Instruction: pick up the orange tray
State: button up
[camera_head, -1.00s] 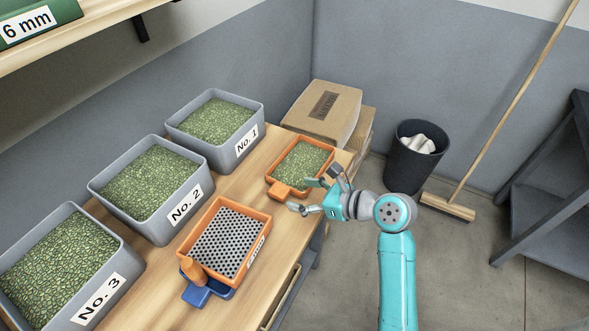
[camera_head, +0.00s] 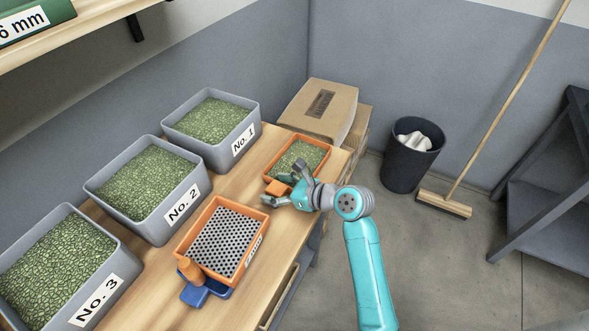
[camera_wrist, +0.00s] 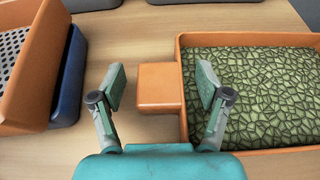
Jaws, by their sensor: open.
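The orange tray (camera_head: 323,147) holds green beans and sits on the wooden bench near its far right end. In the wrist view its wall (camera_wrist: 250,40) shows at the right, and its square orange handle tab (camera_wrist: 160,86) sticks out to the left. My gripper (camera_head: 274,190) is at the tab end of the tray. In the wrist view my gripper (camera_wrist: 160,88) is open, with one finger on each side of the tab. I see a gap between the tab and the left finger; the right finger is near the tray wall. My gripper hides part of the tab in the head view.
An orange sieve with a perforated bottom (camera_head: 258,262) stands on a blue base (camera_head: 205,297) to the left. Grey bins No. 1 (camera_head: 243,140), No. 2 (camera_head: 185,208) and No. 3 (camera_head: 100,290) line the back. Cardboard boxes (camera_head: 330,98) stand beyond the tray.

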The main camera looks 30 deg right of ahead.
jog(key=c, duration=1.4)
